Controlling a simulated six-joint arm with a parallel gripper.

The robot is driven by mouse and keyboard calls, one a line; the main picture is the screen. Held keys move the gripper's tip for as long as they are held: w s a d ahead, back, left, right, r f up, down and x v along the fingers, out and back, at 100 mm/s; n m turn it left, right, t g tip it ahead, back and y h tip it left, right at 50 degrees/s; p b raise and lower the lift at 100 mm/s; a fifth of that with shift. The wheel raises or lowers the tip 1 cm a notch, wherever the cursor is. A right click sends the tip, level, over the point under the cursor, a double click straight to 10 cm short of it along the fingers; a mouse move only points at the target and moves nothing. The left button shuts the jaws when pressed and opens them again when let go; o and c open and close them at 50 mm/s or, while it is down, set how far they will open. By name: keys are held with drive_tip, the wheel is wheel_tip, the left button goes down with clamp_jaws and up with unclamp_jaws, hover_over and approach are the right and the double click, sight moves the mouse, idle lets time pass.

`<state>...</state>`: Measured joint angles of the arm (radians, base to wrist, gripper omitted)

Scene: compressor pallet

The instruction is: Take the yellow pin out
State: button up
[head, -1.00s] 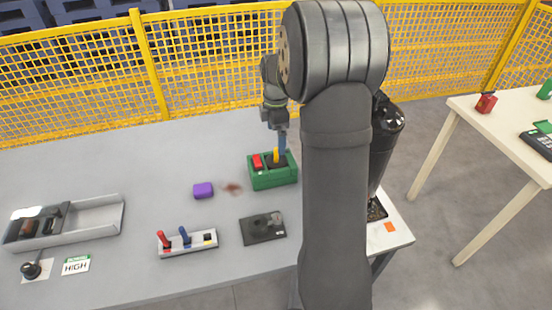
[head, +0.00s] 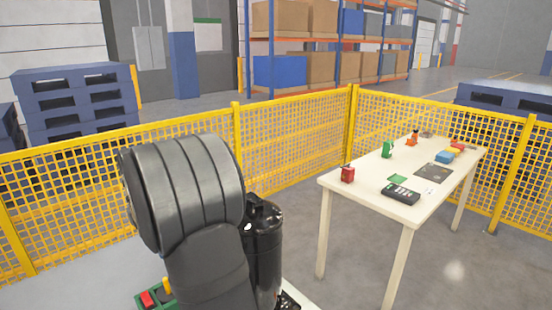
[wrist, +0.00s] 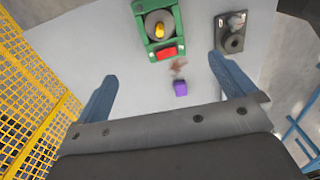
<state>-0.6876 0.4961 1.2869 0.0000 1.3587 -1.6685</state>
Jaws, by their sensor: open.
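The yellow pin (wrist: 160,30) stands in the round grey piece inside the green box (wrist: 180,22) at the top of the wrist view. Its top and a corner of the box also show at the bottom of the head view, the yellow pin (head: 168,285) beside a red block (head: 147,299). In the head view my gripper is not in sight; my arm covers part of the workbench.
A purple block (wrist: 181,88) and a brown smear (wrist: 179,67) lie near the box. A black plate with a round fitting (wrist: 232,40) is to the right. Yellow mesh fencing (head: 290,150) stands behind. A cream table (head: 410,210) with several small objects stands right.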

drive_tip(key=shift+c, duration=0.4)
drive_tip(key=c, duration=1.2)
drive_tip(key=shift+c, duration=0.2)
drive_tip(key=f+m, duration=0.3)
drive_tip(key=f, duration=0.1)
drive_tip(key=f+m, duration=0.3)
drive_tip(key=f, duration=0.1)
drive_tip(key=f+m, duration=0.4)
drive_tip(key=shift+d+f, duration=0.25)
drive_tip(key=shift+d, duration=0.05)
drive_tip(key=shift+a+f, duration=0.2)
drive_tip(key=shift+f, duration=1.15)
drive_tip(key=shift+a+f, duration=0.15)
drive_tip(key=shift+f, duration=1.2)
